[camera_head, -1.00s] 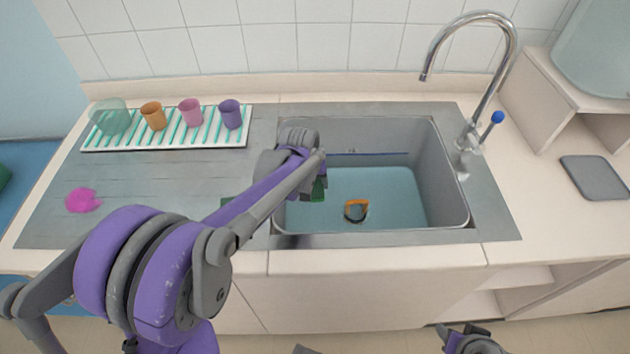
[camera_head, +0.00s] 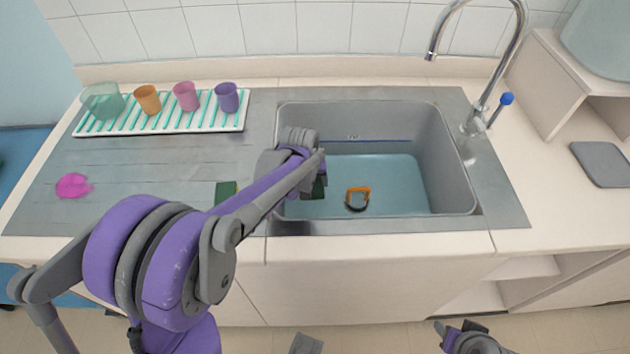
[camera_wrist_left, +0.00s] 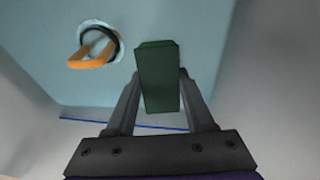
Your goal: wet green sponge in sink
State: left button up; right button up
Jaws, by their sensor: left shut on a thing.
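My left gripper (camera_head: 312,180) reaches into the left part of the grey sink (camera_head: 447,165) and is shut on a dark green sponge (camera_head: 319,188). In the left wrist view the sponge (camera_wrist_left: 158,78) sits upright between the two fingers (camera_wrist_left: 158,90). The sink floor looks pale blue, like water; whether the sponge touches it I cannot tell. The faucet (camera_head: 519,40) stands behind the sink's right side, with a blue-tipped lever (camera_head: 506,99). My right gripper (camera_head: 465,335) shows only partly at the bottom edge, away from the sink.
An orange-and-black ring-shaped piece (camera_head: 357,199) lies on the sink floor. Another dark green block (camera_head: 226,190) lies on the drainboard behind my arm. A striped rack (camera_head: 190,125) holds several cups; a pink blob (camera_head: 74,186) lies nearby. A grey board (camera_head: 603,164) lies at right.

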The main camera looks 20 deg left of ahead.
pick_arm(q)
jog(key=shift+r+p, duration=2.25)
jog(key=shift+r, duration=1)
jog(key=shift+r+p, duration=2.1)
jog(key=shift+r, duration=1.2)
notch_tip(320, 180, up, 8)
jog(key=p, duration=0.4)
send_over(315, 182)
jog(key=shift+w, duration=0.1)
pick_arm(e)
jog(key=w+r+t, duration=0.1)
jog(key=w+r, duration=0.2)
jog(key=r, duration=1.2)
jog(key=shift+w+r, duration=0.2)
jog(key=shift+w, duration=0.2)
pick_arm(q)
notch_tip(315, 182, up, 4)
jog(key=shift+f+p, duration=0.1)
jog(key=shift+p, duration=0.85)
pick_arm(e)
jog(key=r, duration=0.1)
jog(key=w+r, duration=0.1)
jog(key=shift+w+r, duration=0.3)
